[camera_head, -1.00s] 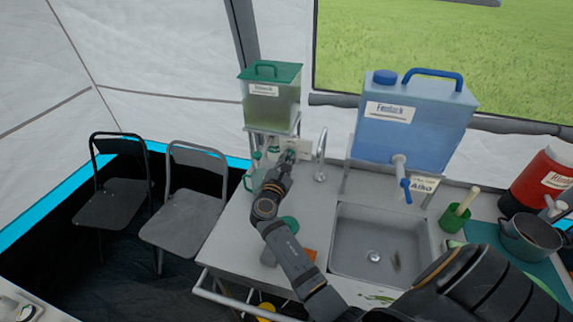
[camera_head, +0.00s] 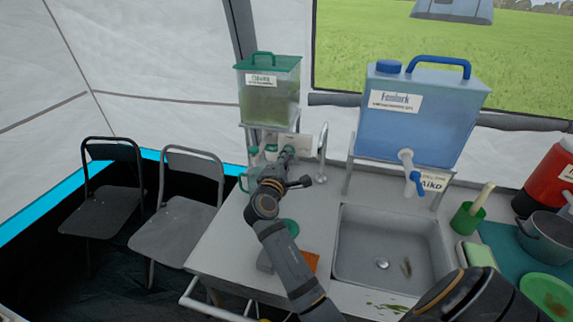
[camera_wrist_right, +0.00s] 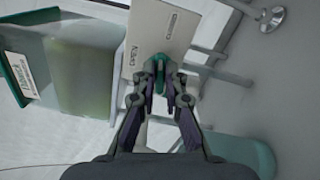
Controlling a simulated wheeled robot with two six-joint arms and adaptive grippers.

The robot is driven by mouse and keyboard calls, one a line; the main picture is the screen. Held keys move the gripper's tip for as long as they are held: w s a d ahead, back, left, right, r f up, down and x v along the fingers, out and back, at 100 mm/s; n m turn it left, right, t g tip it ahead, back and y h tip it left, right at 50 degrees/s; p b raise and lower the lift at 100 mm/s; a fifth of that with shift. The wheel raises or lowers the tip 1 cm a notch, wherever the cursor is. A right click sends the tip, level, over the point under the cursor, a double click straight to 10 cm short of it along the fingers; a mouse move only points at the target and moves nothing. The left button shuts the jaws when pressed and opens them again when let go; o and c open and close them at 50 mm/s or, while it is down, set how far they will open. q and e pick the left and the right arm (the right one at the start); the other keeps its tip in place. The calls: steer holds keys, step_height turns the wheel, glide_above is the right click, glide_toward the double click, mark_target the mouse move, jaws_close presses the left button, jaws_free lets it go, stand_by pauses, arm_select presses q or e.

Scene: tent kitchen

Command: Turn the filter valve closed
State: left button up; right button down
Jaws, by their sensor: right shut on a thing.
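The filter tank (camera_head: 270,105), clear with a green lid and greenish contents, stands on a metal stand at the back of the counter. It also shows in the right wrist view (camera_wrist_right: 80,70), at the left. My right gripper (camera_head: 288,153) is below the tank, by its tap, which it largely hides in the head view. In the right wrist view, my right gripper (camera_wrist_right: 160,82) is shut on the green valve handle (camera_wrist_right: 159,76), whose end shows between the fingertips. The valve's exact angle is hard to tell. My left gripper is not in view.
A label card (camera_head: 300,143) stands behind the tap, beside a metal faucet (camera_head: 322,150). Green-capped bottles (camera_head: 255,155) and a green mug (camera_head: 246,181) crowd the left side. The sink (camera_head: 345,235) and blue water tank (camera_head: 420,125) are to the right.

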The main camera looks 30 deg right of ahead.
steer(key=shift+m+b, duration=1.1)
steer(key=shift+m, duration=0.3)
steer(key=c, duration=1.4)
jaws_free()
